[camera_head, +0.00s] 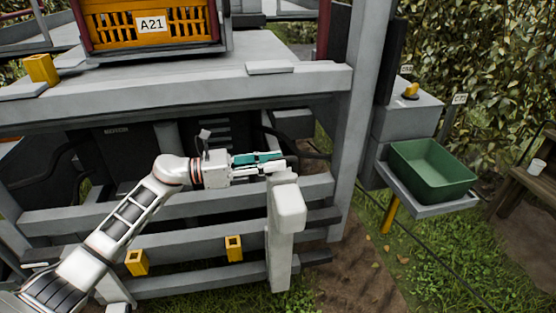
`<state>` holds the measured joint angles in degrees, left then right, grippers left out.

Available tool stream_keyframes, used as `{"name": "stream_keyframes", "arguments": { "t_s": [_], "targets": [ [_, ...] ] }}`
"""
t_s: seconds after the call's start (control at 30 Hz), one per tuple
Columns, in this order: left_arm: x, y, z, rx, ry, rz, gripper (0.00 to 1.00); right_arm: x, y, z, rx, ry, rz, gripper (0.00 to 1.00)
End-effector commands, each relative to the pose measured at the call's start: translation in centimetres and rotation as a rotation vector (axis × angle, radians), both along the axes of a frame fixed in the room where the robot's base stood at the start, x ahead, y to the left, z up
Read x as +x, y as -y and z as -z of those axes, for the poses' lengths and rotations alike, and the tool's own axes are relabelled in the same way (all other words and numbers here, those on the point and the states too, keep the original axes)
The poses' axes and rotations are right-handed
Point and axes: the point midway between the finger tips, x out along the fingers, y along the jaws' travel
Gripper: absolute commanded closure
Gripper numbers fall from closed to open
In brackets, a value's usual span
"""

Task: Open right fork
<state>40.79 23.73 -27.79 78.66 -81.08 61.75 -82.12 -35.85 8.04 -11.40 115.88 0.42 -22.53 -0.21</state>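My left arm reaches in from the lower left. My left gripper (272,164), white with teal pads, points right. Its fingertips are at the top of an upright light grey post with a rounded block (290,208), which stands in front of the grey frame's rails and may be part of the fork. The tips overlap the post top in this view. Whether they touch it or close on it cannot be told. My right gripper is not in view.
Yellow brackets (137,263) sit on the lower rails. A green bin (432,171) rests on a grey shelf at right, beside a grey box with a yellow knob (411,91). Grass and soil lie below.

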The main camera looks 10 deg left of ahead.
Motion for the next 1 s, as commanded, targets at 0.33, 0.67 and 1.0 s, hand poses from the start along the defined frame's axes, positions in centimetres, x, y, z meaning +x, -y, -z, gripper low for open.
{"name": "stream_keyframes", "arguments": {
  "t_s": [0.33,0.67,1.0],
  "targets": [
    [0.6,1.6,0.0,0.0,0.0,-0.001,0.71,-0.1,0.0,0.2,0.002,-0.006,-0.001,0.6],
    [0.5,1.6,0.0,-0.001,-0.001,-0.001,1.0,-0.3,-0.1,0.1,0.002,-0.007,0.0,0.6],
    [-1.0,2.1,0.1,0.006,0.019,0.0,1.0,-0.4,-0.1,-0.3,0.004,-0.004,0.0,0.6]
  ]
}}
